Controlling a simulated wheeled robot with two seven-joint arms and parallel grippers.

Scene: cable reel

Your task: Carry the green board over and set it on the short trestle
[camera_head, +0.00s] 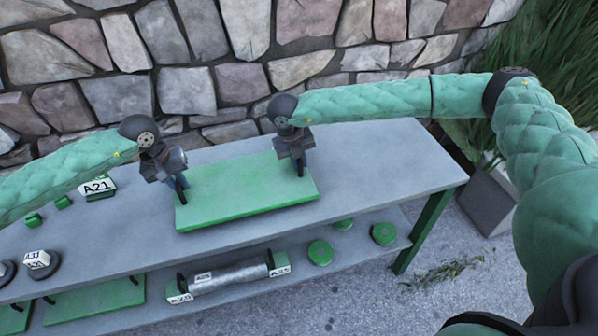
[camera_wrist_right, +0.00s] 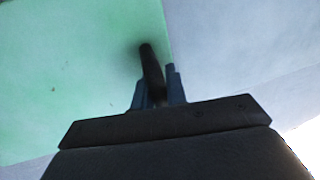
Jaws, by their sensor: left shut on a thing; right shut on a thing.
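The green board (camera_head: 245,195) is a flat rectangle at the grey bench top. I cannot tell whether it rests on the bench or is slightly above it. My left gripper (camera_head: 181,186) is shut at the board's left end, on what looks like a dark handle. My right gripper (camera_head: 299,168) is shut on a dark upright handle at the board's right end. In the right wrist view, the right gripper (camera_wrist_right: 157,88) is around this dark handle (camera_wrist_right: 151,65), with the green board (camera_wrist_right: 75,75) beneath. I cannot make out a short trestle in either view.
The grey bench (camera_head: 390,165) is clear right of the board. A labelled A21 block (camera_head: 98,187) and small green pieces stand at left. The lower shelf holds a grey roller (camera_head: 230,276) and green discs (camera_head: 320,252). A stone wall (camera_head: 250,60) stands behind; a planter (camera_head: 490,195) is at right.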

